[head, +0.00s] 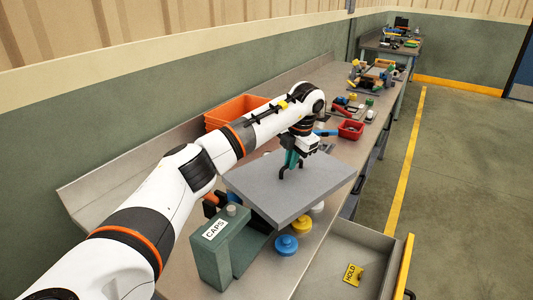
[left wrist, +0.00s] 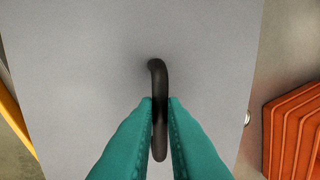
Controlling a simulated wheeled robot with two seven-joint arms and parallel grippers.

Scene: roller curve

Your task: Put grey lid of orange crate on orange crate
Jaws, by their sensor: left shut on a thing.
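The grey lid (head: 300,182) is a flat slab with a dark loop handle, held above the bench in the middle of the head view. My left gripper (head: 290,164) has teal fingers shut on that handle (left wrist: 157,80), which stands between the fingertips in the left wrist view. The orange crate (head: 234,108) stands on the bench at the back, behind my left arm, and is partly hidden by it. Its ribbed orange side shows at the right edge of the left wrist view (left wrist: 292,130), apart from the lid. My right gripper does not show.
A green box labelled CAPS (head: 228,246), a blue cap (head: 286,245) and a yellow cap (head: 301,224) are near or below the lid. An open drawer (head: 345,240) with a HOLD tag juts out at the front. A red bin (head: 350,129) and tools lie further along the bench.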

